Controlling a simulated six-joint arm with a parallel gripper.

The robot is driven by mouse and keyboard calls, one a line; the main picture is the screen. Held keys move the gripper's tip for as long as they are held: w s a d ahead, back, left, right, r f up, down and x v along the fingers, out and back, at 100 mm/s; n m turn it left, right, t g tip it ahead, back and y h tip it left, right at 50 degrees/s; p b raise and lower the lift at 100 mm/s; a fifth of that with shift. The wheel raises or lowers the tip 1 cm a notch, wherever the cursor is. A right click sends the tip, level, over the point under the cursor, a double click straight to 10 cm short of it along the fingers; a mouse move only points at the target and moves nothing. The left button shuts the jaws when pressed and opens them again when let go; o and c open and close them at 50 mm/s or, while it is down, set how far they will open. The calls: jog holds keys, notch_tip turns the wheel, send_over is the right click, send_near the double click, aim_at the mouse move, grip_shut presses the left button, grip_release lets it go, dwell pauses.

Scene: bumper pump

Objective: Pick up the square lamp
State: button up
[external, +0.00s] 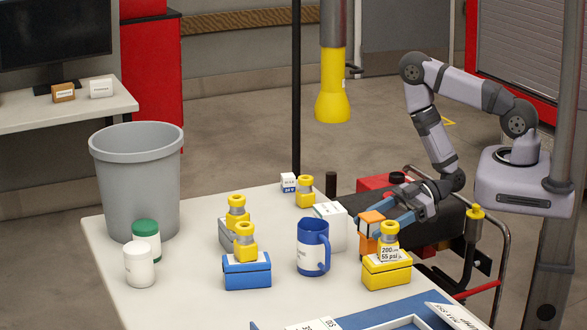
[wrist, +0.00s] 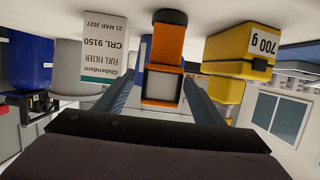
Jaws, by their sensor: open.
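The square lamp (external: 371,217) is a small orange block on the white table, right of the blue mug. In the wrist view the lamp (wrist: 168,45) shows an orange body with a pale square face framed in orange. My gripper (external: 384,213) reaches in from the right at the lamp's height. In the wrist view its open fingers (wrist: 163,92) lie on either side of the lamp's near end. I cannot tell whether either finger touches it.
A yellow box with a yellow-topped fitting (external: 387,268) stands close in front of the lamp. A white fuel filter box (external: 331,222) and blue mug (external: 311,248) stand left. More yellow-topped fittings, white jars (external: 140,264) and a grey bin (external: 137,180) are further left.

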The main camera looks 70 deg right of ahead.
aim_at(362, 231)
jog(key=shift+w+a+f+p, duration=0.1)
jog(key=shift+w+a+p, duration=0.25)
jog(key=shift+a, duration=0.15)
jog(key=shift+p+x, duration=0.7)
jog(key=shift+x, duration=1.3)
jog(key=shift+f, duration=0.2)
jog(key=shift+c, duration=0.7)
jog(key=c, duration=1.2)
jog(key=shift+c, duration=0.2)
jog(key=shift+r, duration=0.15)
notch_tip(362, 231, up, 10)
